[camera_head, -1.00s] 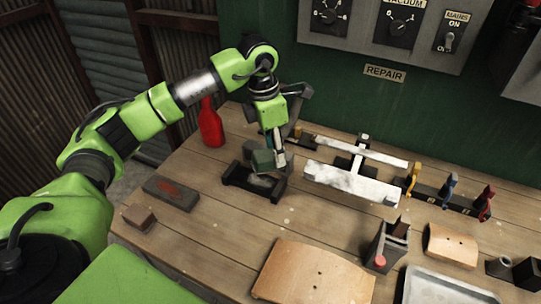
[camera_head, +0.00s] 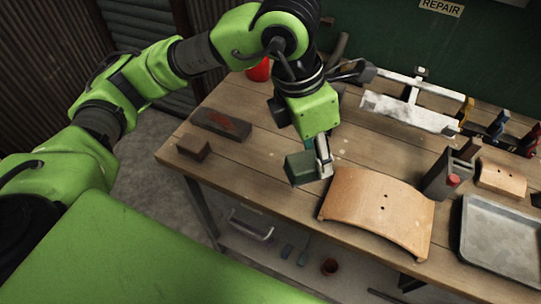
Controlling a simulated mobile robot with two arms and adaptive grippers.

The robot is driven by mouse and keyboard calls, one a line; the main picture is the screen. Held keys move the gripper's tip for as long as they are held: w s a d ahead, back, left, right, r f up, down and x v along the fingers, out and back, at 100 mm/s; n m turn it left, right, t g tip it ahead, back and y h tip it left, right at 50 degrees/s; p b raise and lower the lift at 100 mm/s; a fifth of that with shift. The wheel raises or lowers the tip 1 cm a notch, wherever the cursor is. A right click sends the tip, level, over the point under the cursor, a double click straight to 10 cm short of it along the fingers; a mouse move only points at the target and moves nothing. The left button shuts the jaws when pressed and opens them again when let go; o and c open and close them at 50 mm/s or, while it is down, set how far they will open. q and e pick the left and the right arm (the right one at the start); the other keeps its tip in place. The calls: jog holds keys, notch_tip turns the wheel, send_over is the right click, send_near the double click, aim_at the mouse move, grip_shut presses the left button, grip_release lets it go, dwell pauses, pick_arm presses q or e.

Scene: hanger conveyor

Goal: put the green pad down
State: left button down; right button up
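The green pad (camera_head: 300,168) is a small dark green block. My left gripper (camera_head: 323,157) is shut on it at the pad's right side. It holds the pad over the front part of the wooden workbench (camera_head: 262,160), left of a curved tan plate. I cannot tell exactly how high the pad is above the bench top. My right gripper is not in view.
The curved tan plate (camera_head: 376,208) lies close to the right of the pad. A grey tray (camera_head: 500,240) is further right. A dark stone with a reddish mark (camera_head: 222,124) and a brown block (camera_head: 194,147) lie at left. Bare planks show between them and the pad.

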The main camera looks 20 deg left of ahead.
pick_arm(q)
jog(key=w+a+f+p, duration=0.1)
jog(key=w+a+f, duration=0.1)
jog(key=w+f, duration=0.1)
jog(key=w+a+f+p, duration=0.2)
jog(key=w, duration=0.2)
jog(key=w+a+f+p, duration=0.2)
jog(key=w+f, duration=0.1)
jog(key=w, duration=0.1)
jog(key=shift+f, duration=0.3)
jog(key=shift+w+a+f, duration=0.1)
jog(key=shift+f, duration=0.1)
jog(key=shift+w+a+f+p, duration=0.15)
jog(key=shift+w+f+p, duration=0.05)
jog(key=shift+f+p, duration=0.15)
jog(key=p+x, duration=0.2)
jog(key=shift+a+f, duration=0.25)
jog(key=shift+f, duration=0.6)
jog(key=c, duration=1.8)
grip_release()
jog(key=o, duration=0.4)
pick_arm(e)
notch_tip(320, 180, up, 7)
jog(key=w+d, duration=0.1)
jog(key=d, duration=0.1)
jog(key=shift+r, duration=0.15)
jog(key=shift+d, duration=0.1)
